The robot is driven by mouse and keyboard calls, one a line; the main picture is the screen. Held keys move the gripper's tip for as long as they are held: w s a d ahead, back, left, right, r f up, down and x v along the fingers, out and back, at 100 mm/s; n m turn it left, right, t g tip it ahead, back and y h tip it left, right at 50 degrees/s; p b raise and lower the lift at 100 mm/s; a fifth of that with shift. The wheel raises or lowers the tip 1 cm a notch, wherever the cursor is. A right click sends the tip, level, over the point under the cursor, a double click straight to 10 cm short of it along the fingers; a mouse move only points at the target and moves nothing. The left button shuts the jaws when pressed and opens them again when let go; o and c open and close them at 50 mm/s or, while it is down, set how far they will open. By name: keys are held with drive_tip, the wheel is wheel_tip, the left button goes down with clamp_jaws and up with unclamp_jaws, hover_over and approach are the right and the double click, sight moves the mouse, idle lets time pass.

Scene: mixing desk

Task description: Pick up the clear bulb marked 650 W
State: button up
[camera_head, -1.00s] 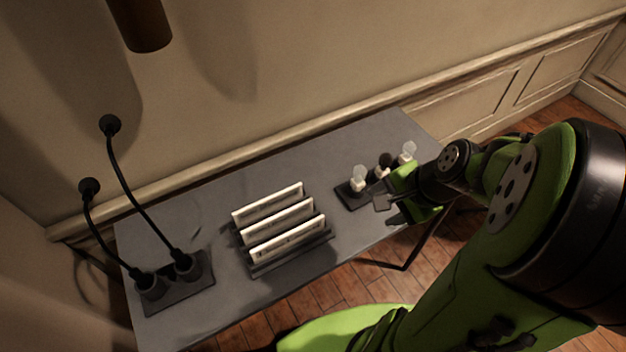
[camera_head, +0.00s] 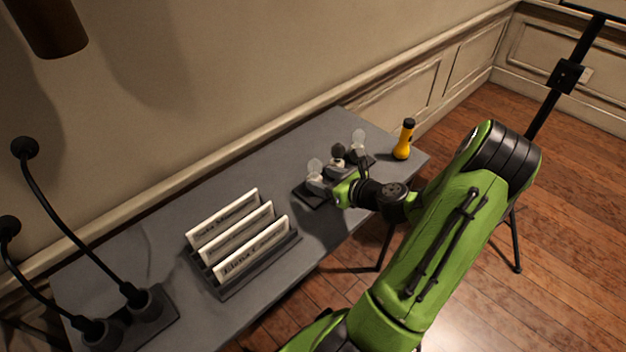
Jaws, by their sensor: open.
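Several bulbs stand in a row on a dark holder (camera_head: 309,198) on the grey desk. A clear bulb (camera_head: 314,166) is at the left end, a dark bulb (camera_head: 338,151) is in the middle, and another clear bulb (camera_head: 358,137) is at the right end. The wattage marks are too small to read, so I cannot tell which is 650 W. My gripper (camera_head: 342,190) is open, low at the front side of the holder, close to the left and middle bulbs. My wrist hides part of the holder, and I cannot tell whether a finger touches a bulb.
A rack (camera_head: 260,262) with three white labelled cards stands left of the bulbs. A black socket block (camera_head: 155,328) with plugged cables is at the far left. A yellow flashlight (camera_head: 403,142) stands near the right desk edge. A black stand (camera_head: 566,76) is beyond.

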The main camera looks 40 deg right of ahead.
sight(310, 175)
drive_tip(key=b+x, duration=0.2)
drive_tip(key=x, duration=0.4)
drive_tip(key=shift+s+r, duration=0.1)
drive_tip(key=c, duration=1)
wheel_tip(310, 175, up, 10)
drive_tip(key=p, duration=0.5)
drive_tip(key=shift+a, duration=0.1)
drive_tip(key=shift+c, duration=0.2)
